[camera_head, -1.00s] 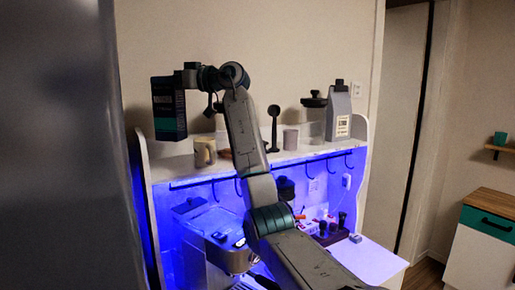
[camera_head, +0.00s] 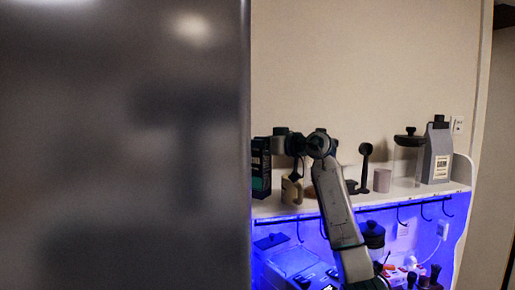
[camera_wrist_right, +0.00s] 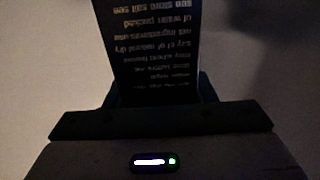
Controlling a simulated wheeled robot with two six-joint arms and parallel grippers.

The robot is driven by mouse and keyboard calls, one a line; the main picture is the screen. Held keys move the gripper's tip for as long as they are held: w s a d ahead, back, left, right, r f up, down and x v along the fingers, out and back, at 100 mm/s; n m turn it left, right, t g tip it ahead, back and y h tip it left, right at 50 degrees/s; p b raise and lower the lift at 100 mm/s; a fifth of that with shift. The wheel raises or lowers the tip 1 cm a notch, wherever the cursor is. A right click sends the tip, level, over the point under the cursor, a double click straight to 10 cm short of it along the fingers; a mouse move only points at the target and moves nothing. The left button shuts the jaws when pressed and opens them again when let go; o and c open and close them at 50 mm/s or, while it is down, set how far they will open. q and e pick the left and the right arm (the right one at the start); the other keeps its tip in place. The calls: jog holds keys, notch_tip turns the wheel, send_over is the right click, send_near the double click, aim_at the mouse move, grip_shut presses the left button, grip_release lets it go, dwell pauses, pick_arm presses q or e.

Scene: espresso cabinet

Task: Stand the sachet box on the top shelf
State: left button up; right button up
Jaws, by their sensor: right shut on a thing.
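The sachet box (camera_head: 261,168), dark with a teal edge, is upright at the left end of the white top shelf (camera_head: 330,207). Its left side is cut off by a large grey surface in the head view. My right gripper (camera_head: 281,143) is shut on its upper part. I cannot tell whether the box's base touches the shelf. In the right wrist view the box (camera_wrist_right: 155,45) shows a dark face with upside-down white print, between the fingers of my right gripper (camera_wrist_right: 160,108). My left gripper is not in view.
A beige mug (camera_head: 291,190) stands close right of the box. Farther right are a dark scoop-like tool (camera_head: 365,165), a pinkish cup (camera_head: 382,180), a lidded glass jar (camera_head: 406,165) and a grey bag (camera_head: 438,155). A large grey surface (camera_head: 120,150) fills the left.

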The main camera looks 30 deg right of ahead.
aim_at(257, 169)
jog(key=shift+s+f+p, duration=0.25)
jog(key=shift+f+p, duration=0.1)
jog(key=shift+f, duration=0.8)
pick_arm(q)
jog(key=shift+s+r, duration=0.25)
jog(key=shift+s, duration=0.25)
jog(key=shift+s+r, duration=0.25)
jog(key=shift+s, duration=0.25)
pick_arm(e)
jog(key=shift+f, duration=0.15)
jog(key=o, duration=0.9)
jog(key=shift+o, duration=0.8)
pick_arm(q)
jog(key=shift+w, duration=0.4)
